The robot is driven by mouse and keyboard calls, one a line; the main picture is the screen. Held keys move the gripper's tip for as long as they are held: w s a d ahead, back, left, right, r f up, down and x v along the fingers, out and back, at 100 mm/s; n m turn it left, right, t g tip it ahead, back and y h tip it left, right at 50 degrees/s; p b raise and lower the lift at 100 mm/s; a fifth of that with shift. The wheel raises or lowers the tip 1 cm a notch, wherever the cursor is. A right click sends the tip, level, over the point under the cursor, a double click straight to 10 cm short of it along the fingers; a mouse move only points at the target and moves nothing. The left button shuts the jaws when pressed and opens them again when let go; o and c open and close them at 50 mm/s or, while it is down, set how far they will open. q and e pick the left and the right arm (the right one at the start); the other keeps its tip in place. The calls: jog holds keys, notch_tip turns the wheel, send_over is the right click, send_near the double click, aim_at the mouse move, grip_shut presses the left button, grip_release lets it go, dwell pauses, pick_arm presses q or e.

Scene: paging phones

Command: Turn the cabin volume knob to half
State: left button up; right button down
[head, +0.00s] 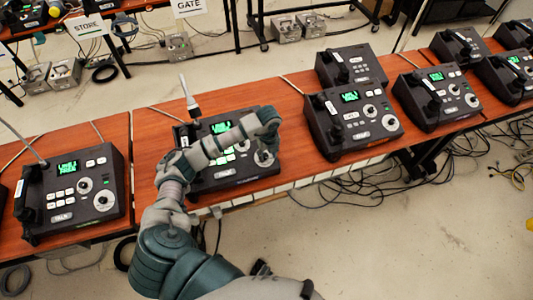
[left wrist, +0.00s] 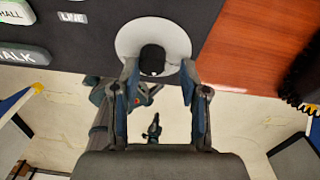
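My left gripper (head: 267,150) reaches down over the right side of a dark paging phone (head: 232,181) with a lit green screen. In the left wrist view, the black knob (left wrist: 152,59) stands on a round white dial (left wrist: 125,44) at the phone's edge. The fingers of the left gripper (left wrist: 158,68) are spread, one on each side of the knob, with a visible gap at the right finger. The knob's pointer cannot be made out. The forearm covers part of the phone in the head view. I cannot read which phone is the cabin one. My right gripper is not clearly seen.
Another phone (head: 70,193) stands at the left, and several more stand along the red-brown table (head: 285,104) to the right. A handset or microphone on a stalk (head: 189,98) rises behind the middle phone. Cables (head: 375,180) lie on the floor beneath the table.

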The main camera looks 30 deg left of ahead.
pick_arm(q)
jog(key=shift+r, duration=0.1)
jog(key=c, duration=0.4)
jog(key=shift+s+a, duration=0.1)
grip_shut()
jog(key=shift+a+f, duration=0.3)
jog(key=shift+a, duration=0.65)
jog(key=shift+d+m, duration=0.45)
jog(key=shift+m, duration=0.35)
jog(key=m, duration=0.3)
jog(key=shift+a+f+g+y, duration=0.1)
jog(key=shift+g+y, duration=0.2)
jog(key=shift+g, duration=0.1)
jog(key=shift+d+m+y, duration=0.2)
jog(key=shift+m, duration=0.6)
jog(key=shift+d+m+y, duration=0.15)
jog(key=shift+m+y, duration=0.05)
jog(key=shift+m, duration=0.6)
